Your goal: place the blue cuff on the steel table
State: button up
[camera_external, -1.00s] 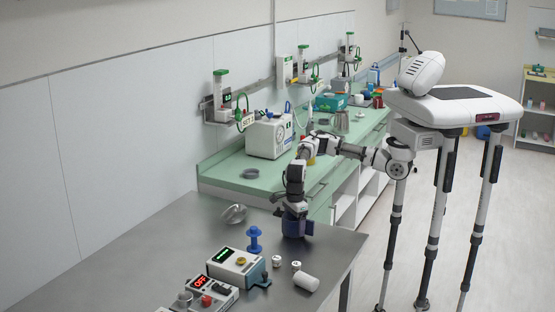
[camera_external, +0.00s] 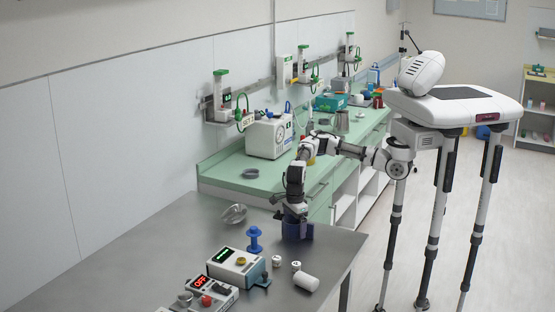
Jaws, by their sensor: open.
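The blue cuff (camera_external: 297,230) is a dark blue, ring-like piece standing at the far right part of the steel table (camera_external: 180,246), near its back edge. It appears to rest on the table top. My gripper (camera_external: 296,212) points down directly over the cuff, its fingers at or just above the cuff's upper rim. The gripper is open. The fingertips are small and partly hidden, so I cannot tell whether they still touch the cuff.
A blue spool-shaped piece (camera_external: 254,240) and a metal scoop (camera_external: 233,214) are left of the cuff. Small white pieces (camera_external: 277,261) and a white cylinder (camera_external: 306,281) lie in front. A box with a green display (camera_external: 238,266) stands nearer. The green counter (camera_external: 225,175) is behind.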

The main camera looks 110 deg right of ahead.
notch_tip(320, 180, up, 12)
jog(key=shift+f, duration=0.2)
